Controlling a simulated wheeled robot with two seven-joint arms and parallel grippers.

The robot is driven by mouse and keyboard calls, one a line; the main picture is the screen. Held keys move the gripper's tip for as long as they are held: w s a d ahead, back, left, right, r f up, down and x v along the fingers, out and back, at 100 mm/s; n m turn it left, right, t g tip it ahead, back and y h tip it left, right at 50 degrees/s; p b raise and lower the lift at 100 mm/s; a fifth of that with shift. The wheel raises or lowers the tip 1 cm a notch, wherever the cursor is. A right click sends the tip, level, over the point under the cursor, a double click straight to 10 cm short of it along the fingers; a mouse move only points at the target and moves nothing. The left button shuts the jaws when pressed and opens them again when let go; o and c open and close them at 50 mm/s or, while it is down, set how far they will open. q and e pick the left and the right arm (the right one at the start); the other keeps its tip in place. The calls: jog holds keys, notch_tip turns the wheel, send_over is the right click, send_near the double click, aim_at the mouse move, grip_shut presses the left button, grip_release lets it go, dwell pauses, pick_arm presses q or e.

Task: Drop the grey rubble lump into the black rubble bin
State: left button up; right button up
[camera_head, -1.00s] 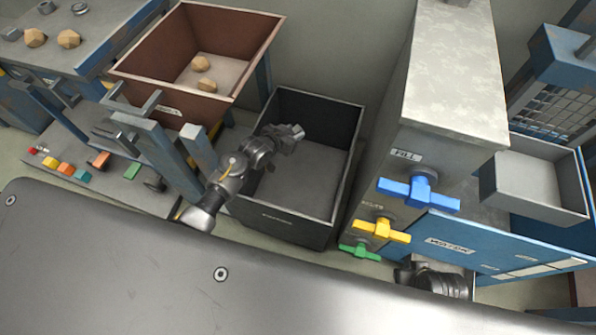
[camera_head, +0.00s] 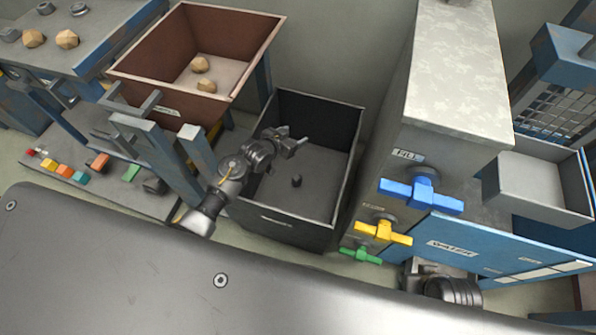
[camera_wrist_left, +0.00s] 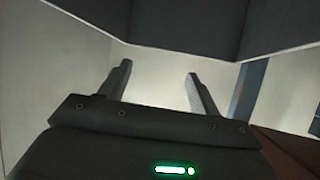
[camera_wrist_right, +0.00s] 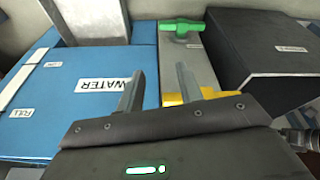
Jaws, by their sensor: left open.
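The black rubble bin (camera_head: 275,222) stands on the floor in the middle of the head view, open at the top. The grey rubble lump (camera_head: 297,181), small and dark, shows inside the bin, apart from the gripper; I cannot tell whether it rests on the bin's floor. My left gripper (camera_head: 296,139) is over the bin, open and empty. Its two spread fingers (camera_wrist_left: 160,72) show in the left wrist view with nothing between them. My right gripper (camera_wrist_right: 158,82) is open and empty, facing the valve cabinet; in the head view it is partly hidden.
A brown hopper (camera_head: 238,40) with tan lumps stands left of the bin. Right of the bin is a grey cabinet with blue (camera_head: 422,194), yellow (camera_head: 384,232) and green (camera_head: 360,254) valve handles. A blue water tank (camera_head: 455,243) adjoins it.

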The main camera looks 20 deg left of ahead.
pick_arm(q)
jog(key=p+v, duration=0.3)
jog(key=v, duration=0.7)
jog(key=shift+s+a+r, duration=0.15)
jog(key=shift+s+r, duration=0.05)
jog(key=shift+s, duration=0.15)
pick_arm(e)
notch_tip(320, 180, down, 7)
jog(key=shift+w+a+r, duration=0.15)
jog(key=shift+w+r, duration=0.05)
jog(key=shift+w, duration=0.1)
